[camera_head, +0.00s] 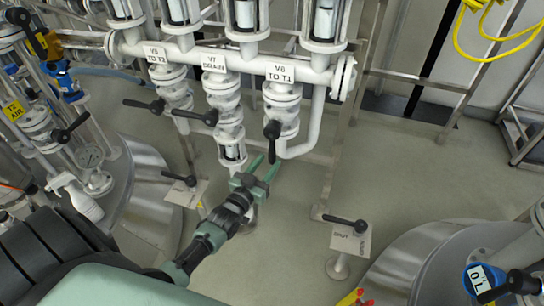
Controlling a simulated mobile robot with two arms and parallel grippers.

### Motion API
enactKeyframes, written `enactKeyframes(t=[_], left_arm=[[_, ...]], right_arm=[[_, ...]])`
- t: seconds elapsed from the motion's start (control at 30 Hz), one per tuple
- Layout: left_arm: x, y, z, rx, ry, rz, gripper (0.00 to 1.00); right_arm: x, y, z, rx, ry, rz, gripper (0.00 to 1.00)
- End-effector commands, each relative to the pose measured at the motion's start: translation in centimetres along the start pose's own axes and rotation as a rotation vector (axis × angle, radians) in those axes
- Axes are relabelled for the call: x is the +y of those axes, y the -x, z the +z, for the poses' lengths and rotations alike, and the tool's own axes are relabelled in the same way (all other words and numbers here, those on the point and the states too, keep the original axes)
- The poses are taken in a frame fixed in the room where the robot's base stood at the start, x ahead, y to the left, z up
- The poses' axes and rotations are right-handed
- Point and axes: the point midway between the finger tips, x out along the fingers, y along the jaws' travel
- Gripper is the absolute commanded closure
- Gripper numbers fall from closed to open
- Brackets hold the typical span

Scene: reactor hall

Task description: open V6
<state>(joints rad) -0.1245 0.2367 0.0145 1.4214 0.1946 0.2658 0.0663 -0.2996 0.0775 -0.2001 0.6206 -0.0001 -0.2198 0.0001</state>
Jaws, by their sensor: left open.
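The V6 valve (282,108) is a white flanged valve under the label "V6 TO T1" (280,73), at the right of a row of three. Its black lever (272,142) hangs down along the front of the valve. My left gripper (267,166), with green fingers, is open just below the lever's lower end. The fingers point up toward it, and I cannot tell whether they touch it. No part of my right gripper shows.
The V7 lever (196,115) and V5 lever (145,105) stick out leftward beside V6. A white pipe (316,125) bends down right of V6. Floor-stand levers (346,222) (180,178) stand lower down. The grey floor (420,170) at right is clear.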

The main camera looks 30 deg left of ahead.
Motion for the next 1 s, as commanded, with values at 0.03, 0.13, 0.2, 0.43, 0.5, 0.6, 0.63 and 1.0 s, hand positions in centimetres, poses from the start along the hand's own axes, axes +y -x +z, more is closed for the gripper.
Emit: enactKeyframes(t=[0.03, 0.13, 0.2, 0.43, 0.5, 0.6, 0.63, 1.0], left_arm=[[0.0, 1.0, 0.0, -0.002, 0.0, 0.0, 0.59], [0.0, 2.3, 0.1, -0.001, 0.0, 0.0, 0.59], [0.1, 2.9, 0.1, -0.002, 0.0, 0.0, 0.59], [0.1, 3.5, 0.0, -0.001, 0.0, 0.0, 0.59], [0.1, 3.4, 0.0, -0.001, 0.001, 0.0, 0.59], [0.1, 3.4, 0.0, -0.001, 0.001, 0.0, 0.59], [0.1, 3.4, 0.0, -0.001, 0.001, 0.0, 0.59], [0.5, 4.6, 4.4, -0.109, -0.006, 0.0, 0.59]], right_arm=[[0.0, 0.1, 0.0, 0.0, 0.0, 0.0, 0.64], [0.0, 0.1, 0.0, -0.001, 0.0, 0.0, 0.64], [0.1, 0.1, 0.0, -0.001, 0.0, 0.001, 0.64], [0.2, 0.1, 0.1, -0.002, 0.001, 0.003, 0.64], [0.3, 0.1, 0.1, -0.002, 0.001, 0.003, 0.64], [0.3, 0.1, 0.1, -0.002, 0.002, 0.004, 0.64], [0.3, 0.1, 0.1, -0.002, 0.002, 0.004, 0.64], [0.3, 0.3, 0.1, -0.002, 0.001, 0.004, 0.64]])
